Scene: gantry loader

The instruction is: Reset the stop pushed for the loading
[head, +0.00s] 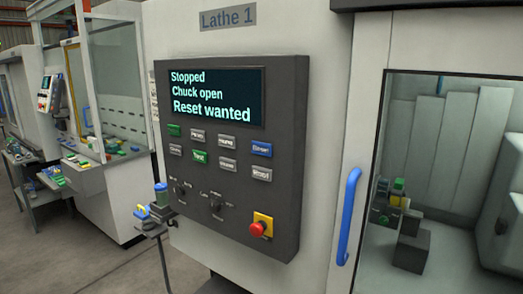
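The control panel (232,215) of Lathe 1 faces me in the head view. Its screen (215,97) reads "Stopped", "Chuck open" and "Reset wanted". A red mushroom stop button (257,229) sits on a yellow plate (265,218) at the panel's lower right. I cannot tell whether it is pushed in or out. A blue button (261,149) is at the right end of the upper button row; its label is too blurred to read surely. A green button (200,156) is in the row below. Neither of my grippers is in view.
A blue door handle (348,216) stands right of the panel, beside the window into the lathe's chamber. A small stand with blue and yellow items (155,204) is left of the panel. Another machine (110,130) stands farther left. Grey floor shows at lower left.

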